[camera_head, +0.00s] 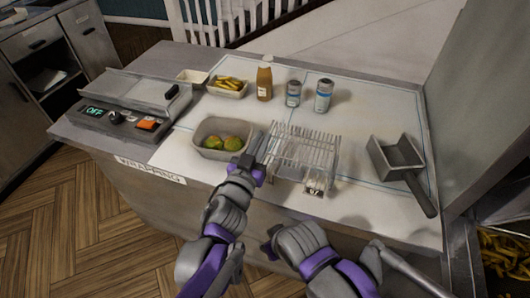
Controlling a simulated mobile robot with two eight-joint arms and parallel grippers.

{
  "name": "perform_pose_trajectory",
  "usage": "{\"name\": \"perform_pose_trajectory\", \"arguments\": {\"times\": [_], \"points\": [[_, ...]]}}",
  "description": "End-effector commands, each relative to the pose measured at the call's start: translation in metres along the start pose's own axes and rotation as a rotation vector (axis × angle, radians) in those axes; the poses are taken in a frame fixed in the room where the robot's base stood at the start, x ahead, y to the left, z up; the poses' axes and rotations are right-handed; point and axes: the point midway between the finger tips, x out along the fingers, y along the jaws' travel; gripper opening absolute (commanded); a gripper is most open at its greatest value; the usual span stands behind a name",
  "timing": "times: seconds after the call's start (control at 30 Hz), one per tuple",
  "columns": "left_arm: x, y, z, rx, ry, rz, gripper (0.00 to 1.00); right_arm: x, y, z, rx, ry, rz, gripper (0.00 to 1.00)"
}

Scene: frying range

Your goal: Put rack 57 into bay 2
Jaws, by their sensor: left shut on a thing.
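A wire rack (306,148) of thin metal bars stands on the pale counter, near its front middle. A small tag-like piece (316,184) is at its front, too small to read, so I cannot confirm the number 57. My left gripper (256,152) reaches up from the front and is shut on the rack's left side; its fingers hide the contact. My right arm (322,262) is low in front of the counter, apart from the rack; its fingertips are not clear. I see no readable bay number.
A container with green-brown items (225,142) sits just left of the rack. A fries tray (228,87), sauce bottle (264,80) and two cans (323,96) stand behind. A grey scoop (399,160) lies right. A wrapping machine (125,108) is at left.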

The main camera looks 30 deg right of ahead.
Motion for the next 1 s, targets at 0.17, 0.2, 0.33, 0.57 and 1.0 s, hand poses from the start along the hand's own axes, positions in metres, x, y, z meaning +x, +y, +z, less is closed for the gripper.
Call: {"name": "perform_pose_trajectory", "arguments": {"times": [0.17, 0.2, 0.33, 0.57, 1.0], "points": [[0.0, 0.0, 0.026, 0.0, 0.001, 0.0, 0.0, 0.004, 0.0, 0.002, 0.0, -0.001, 0.0, 0.42], [0.0, 0.0, 0.031, 0.0, 0.001, 0.0, 0.0, 0.005, 0.0, 0.003, 0.0, -0.002, 0.0, 0.42], [0.0, 0.0, 0.037, -0.001, 0.001, 0.0, 0.0, 0.007, 0.0, 0.004, 0.0, -0.002, 0.0, 0.42], [0.0, 0.0, 0.036, -0.001, 0.001, 0.0, 0.0, 0.007, 0.0, 0.004, 0.0, -0.002, 0.0, 0.42], [0.0, 0.0, 0.039, 0.001, 0.0, 0.0, 0.42, 0.009, 0.0, 0.006, 0.0, -0.003, 0.0, 0.42]]}}
